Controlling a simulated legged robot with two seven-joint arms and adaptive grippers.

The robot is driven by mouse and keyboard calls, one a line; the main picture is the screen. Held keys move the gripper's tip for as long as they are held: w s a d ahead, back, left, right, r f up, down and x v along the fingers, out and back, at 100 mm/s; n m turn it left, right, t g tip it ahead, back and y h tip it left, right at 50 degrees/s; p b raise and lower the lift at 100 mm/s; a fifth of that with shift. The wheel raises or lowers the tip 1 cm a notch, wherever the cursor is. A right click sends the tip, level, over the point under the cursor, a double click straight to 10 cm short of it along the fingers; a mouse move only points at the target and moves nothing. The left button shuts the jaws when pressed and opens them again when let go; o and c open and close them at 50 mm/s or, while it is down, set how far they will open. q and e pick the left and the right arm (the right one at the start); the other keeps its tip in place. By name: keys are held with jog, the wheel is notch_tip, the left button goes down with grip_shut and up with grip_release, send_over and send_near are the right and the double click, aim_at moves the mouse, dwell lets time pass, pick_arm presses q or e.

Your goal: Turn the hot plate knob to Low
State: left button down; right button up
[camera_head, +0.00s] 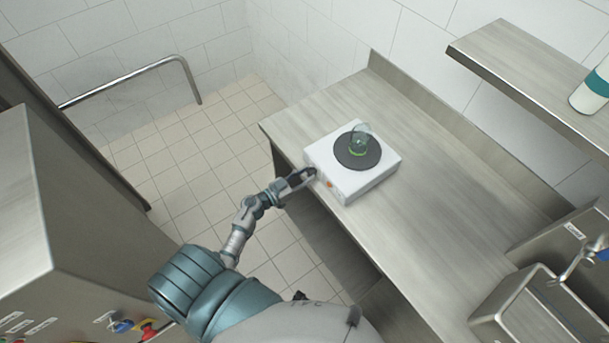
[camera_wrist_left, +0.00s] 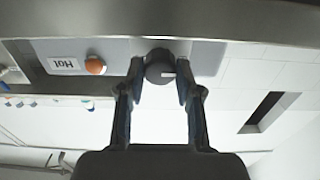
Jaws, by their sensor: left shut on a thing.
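The hot plate (camera_head: 352,185) is a white box with a round dark plate (camera_head: 346,151) on top, standing near the front edge of the steel counter. My left gripper (camera_head: 307,175) is at its front face, beside an orange part (camera_head: 329,184). In the left wrist view the gripper (camera_wrist_left: 160,78) is shut on a round dark knob (camera_wrist_left: 158,70) with a white pointer line, one finger on each side. An orange round light (camera_wrist_left: 95,65) and a label reading "Hot" (camera_wrist_left: 66,64) are beside it. Setting marks around the knob cannot be read. My right gripper is not in view.
A clear glass vessel with a green ring (camera_head: 358,142) stands on the dark plate. The steel counter (camera_head: 430,210) is bare to the right, up to a sink (camera_head: 530,305). A shelf (camera_head: 520,75) holds a white and teal container (camera_head: 591,90). A rail (camera_head: 130,78) is at the wall.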

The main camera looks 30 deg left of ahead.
pick_arm(q)
jog(key=shift+r+m, duration=0.2)
jog(key=shift+m, duration=0.7)
jog(key=shift+m+p, duration=0.35)
jog(key=shift+m, duration=1.85)
jog(key=m, duration=0.3)
jog(key=shift+f, duration=0.15)
jog(key=shift+d+m+b, duration=0.1)
jog(key=shift+m+b, duration=0.6)
jog(key=shift+m, duration=1.5)
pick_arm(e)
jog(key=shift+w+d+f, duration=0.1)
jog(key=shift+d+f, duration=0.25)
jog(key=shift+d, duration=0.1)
pick_arm(q)
jog(key=shift+f, duration=0.1)
jog(key=c, duration=0.8)
grip_release()
jog(key=shift+f, duration=0.1)
jog(key=shift+o, duration=0.2)
jog(key=shift+s, duration=0.1)
